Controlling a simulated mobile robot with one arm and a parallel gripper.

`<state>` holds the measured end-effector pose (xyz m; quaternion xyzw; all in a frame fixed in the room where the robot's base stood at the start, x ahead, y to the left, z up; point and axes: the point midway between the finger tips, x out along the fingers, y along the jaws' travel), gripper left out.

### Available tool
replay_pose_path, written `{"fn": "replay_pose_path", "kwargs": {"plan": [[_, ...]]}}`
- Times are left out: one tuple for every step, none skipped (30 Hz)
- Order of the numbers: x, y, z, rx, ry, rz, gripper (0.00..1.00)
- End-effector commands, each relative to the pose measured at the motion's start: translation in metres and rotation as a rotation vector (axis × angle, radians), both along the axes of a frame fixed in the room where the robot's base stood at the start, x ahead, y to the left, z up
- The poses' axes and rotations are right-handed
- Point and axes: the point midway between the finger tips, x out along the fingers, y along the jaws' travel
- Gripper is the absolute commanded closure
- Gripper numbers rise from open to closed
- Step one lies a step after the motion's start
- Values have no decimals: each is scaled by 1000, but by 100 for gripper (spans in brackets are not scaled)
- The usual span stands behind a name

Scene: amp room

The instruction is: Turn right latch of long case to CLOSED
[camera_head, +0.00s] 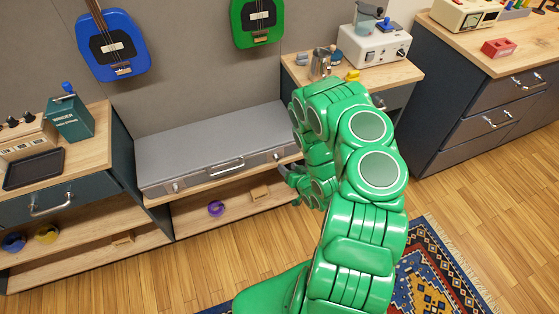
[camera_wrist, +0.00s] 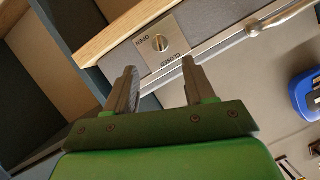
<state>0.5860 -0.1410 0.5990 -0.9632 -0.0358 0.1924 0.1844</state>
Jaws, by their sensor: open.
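The long grey case (camera_head: 215,150) lies on a low shelf against the wall, with a handle (camera_head: 227,166) on its front. In the wrist view its right latch (camera_wrist: 160,43) is a round slotted knob on a square metal plate marked OPEN and CLOSED. I cannot tell which word the knob points to. The left latch (camera_head: 175,187) shows in the head view. My gripper (camera_wrist: 159,70) is open and empty, its two fingers pointing at the front near the right latch, apart from the knob as far as I see.
A wooden shelf edge (camera_wrist: 128,30) runs close beside the latch in the wrist view. A purple ring (camera_head: 215,208) lies on the shelf under the case. Cabinets stand on both sides. A patterned rug (camera_head: 435,275) and open wooden floor lie in front.

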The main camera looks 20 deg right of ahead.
Motion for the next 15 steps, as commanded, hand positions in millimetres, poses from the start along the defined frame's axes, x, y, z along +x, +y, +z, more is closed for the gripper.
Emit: {"fn": "replay_pose_path", "kwargs": {"plan": [[1,1,1,5,-5,4,46],[1,2,1,7,-6,5,46],[2,2,1,8,-6,4,46],[3,2,0,8,-5,4,46],[4,2,-1,6,-5,3,46],[6,2,-2,6,-3,3,46],[8,3,-3,6,-2,3,46],[10,3,-4,6,-2,3,46],[14,3,-5,6,-2,2,46],[17,4,-6,6,-3,3,46],[20,4,-7,6,-5,2,46],[25,5,-8,6,-7,2,46],[28,6,-9,6,-7,2,46],[32,6,-11,6,-7,2,46],[36,7,-13,6,-5,2,46]]}}
